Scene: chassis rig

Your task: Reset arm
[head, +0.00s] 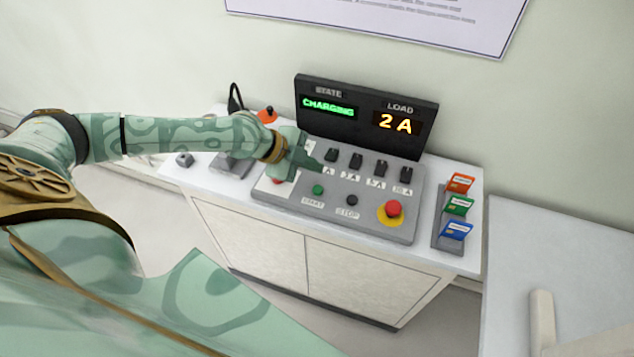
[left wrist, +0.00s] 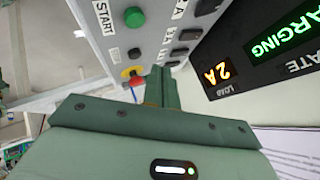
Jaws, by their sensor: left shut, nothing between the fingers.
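My left arm reaches in from the left in the head view. Its left gripper (head: 312,160) is shut and empty, just above the left part of the control panel (head: 285,196), near the row of black switches. In the left wrist view the shut fingers (left wrist: 160,82) point toward the panel. Whether they touch it I cannot tell. The display (head: 350,132) reads STATE CHARGING in green and LOAD 2 A in orange. The panel has a green START button (head: 318,190), a black STOP button (head: 352,200) and a red emergency button (head: 393,208). My right gripper is not in view.
A rack with orange (head: 459,183), green (head: 457,205) and blue (head: 456,230) cards stands at the cabinet's right end. A red-topped lever (head: 267,115) is behind my left forearm. A grey surface (head: 580,260) lies to the right. The wall is close behind the display.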

